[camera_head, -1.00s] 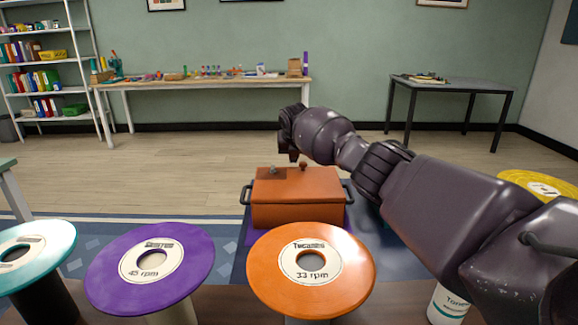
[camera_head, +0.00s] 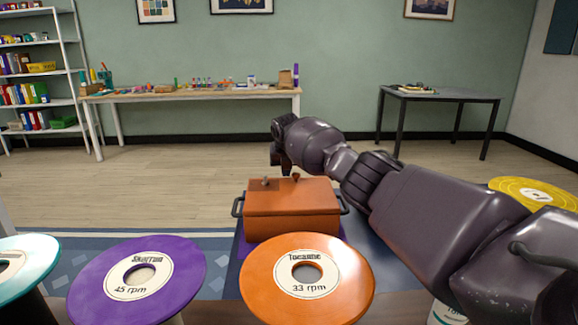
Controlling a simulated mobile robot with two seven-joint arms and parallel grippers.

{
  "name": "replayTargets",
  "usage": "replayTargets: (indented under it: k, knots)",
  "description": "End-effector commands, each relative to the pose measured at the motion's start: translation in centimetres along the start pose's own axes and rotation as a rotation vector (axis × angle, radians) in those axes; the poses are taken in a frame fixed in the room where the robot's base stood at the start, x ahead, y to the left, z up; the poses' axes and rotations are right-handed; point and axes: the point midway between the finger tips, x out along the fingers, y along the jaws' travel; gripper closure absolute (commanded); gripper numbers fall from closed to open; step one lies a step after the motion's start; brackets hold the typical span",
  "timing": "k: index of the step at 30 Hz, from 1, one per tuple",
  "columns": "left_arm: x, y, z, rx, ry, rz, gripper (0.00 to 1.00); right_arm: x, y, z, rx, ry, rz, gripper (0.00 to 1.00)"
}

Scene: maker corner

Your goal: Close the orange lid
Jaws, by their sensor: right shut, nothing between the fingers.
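An orange-brown box (camera_head: 292,227) with black side handles sits beyond the records on a purple base. Its orange lid (camera_head: 291,196) lies flat across the top, with two small knobs on it; I cannot tell whether it is fully seated. My right gripper (camera_head: 284,163) is just above the far edge of the lid, pointing down, shut and empty. Its fingertips are partly hidden, and I cannot tell whether they touch the lid. My left gripper is not in view.
In front stand an orange record (camera_head: 345,283), a purple record (camera_head: 191,266) and a teal record (camera_head: 38,248) on stands. A yellow record (camera_head: 510,187) is at the right, behind my right arm. A workbench (camera_head: 190,94) and a grey table (camera_head: 440,95) stand by the far wall.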

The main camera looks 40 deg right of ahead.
Motion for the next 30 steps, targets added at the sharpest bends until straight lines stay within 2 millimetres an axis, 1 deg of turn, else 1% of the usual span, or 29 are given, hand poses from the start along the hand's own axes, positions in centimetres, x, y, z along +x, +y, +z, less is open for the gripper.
replayTargets:
  k: [1,2,6,10,15,18,21,27,30]
  knots:
    - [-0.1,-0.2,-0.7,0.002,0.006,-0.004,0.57,-1.6,0.1,0.3,0.001,-0.007,0.007,1.0]
    - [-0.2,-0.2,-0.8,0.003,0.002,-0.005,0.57,-2.2,0.1,0.4,0.001,-0.01,0.008,1.0]
    - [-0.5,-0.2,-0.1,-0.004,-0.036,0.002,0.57,-5.4,0.0,0.7,0.002,-0.018,0.013,1.0]
    - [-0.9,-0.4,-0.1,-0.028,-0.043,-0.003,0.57,-7.8,0.0,0.7,0.003,-0.019,0.014,1.0]
    - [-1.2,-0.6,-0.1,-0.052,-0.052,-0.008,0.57,-9.9,0.0,0.6,0.002,-0.016,0.012,1.0]
    - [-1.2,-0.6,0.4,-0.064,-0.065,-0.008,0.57,-10.5,0.0,0.5,0.002,-0.015,0.01,1.0]
    - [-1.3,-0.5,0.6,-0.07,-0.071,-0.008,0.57,-10.7,-0.1,0.4,0.002,-0.012,0.008,1.0]
    - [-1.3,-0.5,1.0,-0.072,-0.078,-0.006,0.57,-10.6,0.0,0.3,0.002,-0.009,0.006,1.0]
    - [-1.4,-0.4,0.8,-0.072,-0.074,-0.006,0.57,-10.6,0.0,0.3,0.002,-0.01,0.006,1.0]
